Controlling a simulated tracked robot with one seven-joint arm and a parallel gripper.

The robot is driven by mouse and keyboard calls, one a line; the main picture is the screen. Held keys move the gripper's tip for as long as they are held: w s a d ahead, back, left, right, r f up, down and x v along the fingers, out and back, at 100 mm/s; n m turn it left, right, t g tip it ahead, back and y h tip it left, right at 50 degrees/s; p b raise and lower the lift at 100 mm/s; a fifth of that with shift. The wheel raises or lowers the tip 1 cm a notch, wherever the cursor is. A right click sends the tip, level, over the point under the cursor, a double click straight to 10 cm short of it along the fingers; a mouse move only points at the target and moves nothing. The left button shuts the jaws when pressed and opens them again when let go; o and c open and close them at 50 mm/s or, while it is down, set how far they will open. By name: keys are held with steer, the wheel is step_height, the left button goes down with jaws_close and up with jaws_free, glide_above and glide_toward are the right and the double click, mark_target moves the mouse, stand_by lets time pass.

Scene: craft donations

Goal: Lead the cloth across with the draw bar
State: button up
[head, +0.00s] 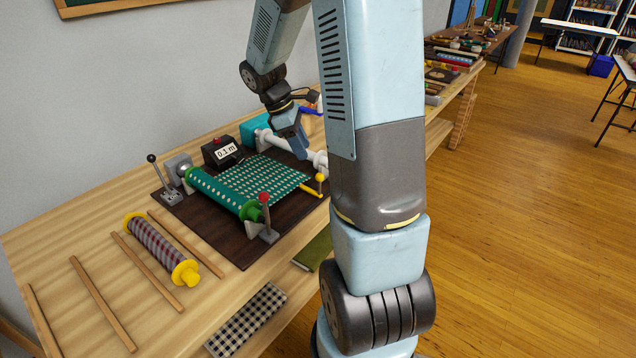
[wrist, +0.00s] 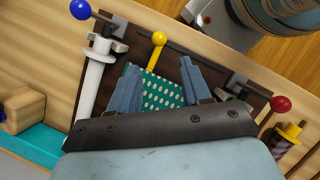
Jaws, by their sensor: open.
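The green cloth (head: 255,178) with pale dots lies flat on a dark board (head: 225,235), running from a green-ended roll at the left toward a white roller (head: 268,139). A yellow bar (head: 311,190) with a yellow ball knob (head: 320,177), which looks like the draw bar, is at the cloth's right edge; my arm hides part of this area. My gripper (head: 302,153) is above the cloth near the white roller. In the wrist view my gripper (wrist: 160,66) has its blue fingers apart, with cloth (wrist: 160,92) and the yellow knob (wrist: 159,38) seen between and beyond them.
A counter box (head: 222,152) reads 0.1 m. A black-knobbed lever (head: 152,159) and a red-knobbed lever (head: 264,198) stand up from the board. A plaid roll (head: 155,245) and wooden strips lie at the front left. A teal item (head: 254,130) is behind.

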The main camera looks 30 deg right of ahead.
mark_target(320, 181)
steer(key=x, duration=1.3)
steer(key=shift+a+f, duration=0.1)
jaws_close()
